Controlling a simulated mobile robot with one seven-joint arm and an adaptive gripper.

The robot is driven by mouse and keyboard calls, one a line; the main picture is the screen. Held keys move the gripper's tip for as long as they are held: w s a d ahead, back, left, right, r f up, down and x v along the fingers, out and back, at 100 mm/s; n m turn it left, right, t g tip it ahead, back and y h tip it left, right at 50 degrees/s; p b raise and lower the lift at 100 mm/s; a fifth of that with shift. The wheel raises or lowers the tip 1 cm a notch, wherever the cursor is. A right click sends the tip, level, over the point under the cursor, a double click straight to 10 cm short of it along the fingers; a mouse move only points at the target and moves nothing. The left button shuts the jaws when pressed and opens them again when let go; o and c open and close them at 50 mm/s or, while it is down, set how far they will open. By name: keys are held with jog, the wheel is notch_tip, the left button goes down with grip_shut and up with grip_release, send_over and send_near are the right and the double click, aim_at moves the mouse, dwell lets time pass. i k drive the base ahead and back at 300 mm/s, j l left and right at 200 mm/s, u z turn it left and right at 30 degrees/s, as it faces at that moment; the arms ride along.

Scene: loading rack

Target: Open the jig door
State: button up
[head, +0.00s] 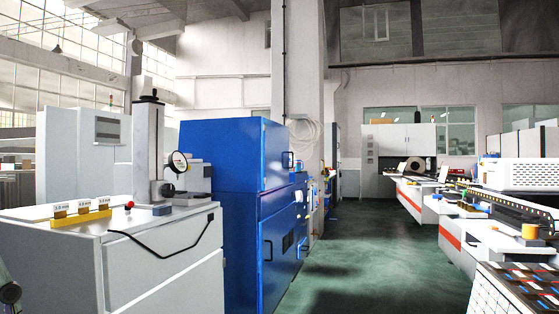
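No thing in the head view can be told for sure as the jig door. A tall blue cabinet (232,158) stands left of centre, with an upper and a lower section. Its lower front panel (273,258) has a dark upright handle, and a handle also shows at the upper front. Both sections look closed. My gripper is not in view. A dark rounded part at the lower left edge is cut off, and I cannot tell what it is.
A white cabinet (165,274) at the front left carries a dial gauge stand (149,150) and a yellow block holder (82,220). A black cable hangs over its front. A long white machine line (474,232) runs along the right. The green floor (372,258) between is clear.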

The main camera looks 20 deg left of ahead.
aim_at(275, 136)
jog(key=i, duration=3.65)
jog(key=i+u, duration=0.35)
jog(key=i, duration=0.3)
jog(key=i+l+u, duration=0.3)
jog(key=i, duration=0.35)
jog(key=i+l+u, duration=1.1)
jog(key=i+j, duration=0.3)
jog(key=i, duration=0.2)
